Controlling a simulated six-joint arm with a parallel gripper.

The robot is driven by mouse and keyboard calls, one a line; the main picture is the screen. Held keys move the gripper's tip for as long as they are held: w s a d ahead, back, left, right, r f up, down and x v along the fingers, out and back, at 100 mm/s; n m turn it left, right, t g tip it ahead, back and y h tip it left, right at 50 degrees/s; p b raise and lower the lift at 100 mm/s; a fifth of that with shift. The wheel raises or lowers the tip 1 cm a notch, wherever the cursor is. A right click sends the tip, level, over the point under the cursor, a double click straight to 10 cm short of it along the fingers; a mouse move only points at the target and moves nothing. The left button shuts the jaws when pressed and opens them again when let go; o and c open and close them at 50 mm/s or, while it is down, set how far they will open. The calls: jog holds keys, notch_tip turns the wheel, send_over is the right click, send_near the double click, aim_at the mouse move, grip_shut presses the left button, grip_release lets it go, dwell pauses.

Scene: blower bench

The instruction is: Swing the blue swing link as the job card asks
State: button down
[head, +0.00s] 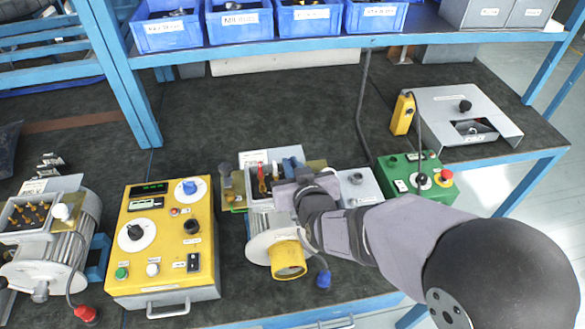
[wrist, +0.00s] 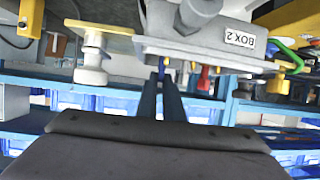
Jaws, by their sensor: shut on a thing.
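The blue swing link (head: 291,165) shows at the open terminal box of the middle blower (head: 268,222), just behind my gripper (head: 283,186). My gripper reaches in from the right, low over the box, and is shut on the link; the grip itself is mostly hidden. In the wrist view my gripper's dark fingers (wrist: 163,88) reach up to the underside of the picture's grey box (wrist: 215,45), labelled BOX 2. A red part (head: 262,182) stands left of the fingers in the head view. I cannot read any job card.
A yellow control panel (head: 164,240) stands left of the blower, and another blower (head: 50,245) at far left. A green switch box (head: 412,172) and a grey box (head: 362,187) stand to the right. Blue bins (head: 240,22) line the shelf behind. Bare bench lies behind the blower.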

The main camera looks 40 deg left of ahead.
jog(key=shift+a+r+m+t+h+p, duration=0.1)
jog(key=shift+r+m+t+h+p, duration=0.05)
jog(key=shift+m+t+h+p, duration=0.3)
jog(key=c, duration=2.2)
grip_release()
jog(key=shift+s, duration=0.15)
jog(key=shift+b+v, duration=0.65)
jog(key=shift+v, duration=2.95)
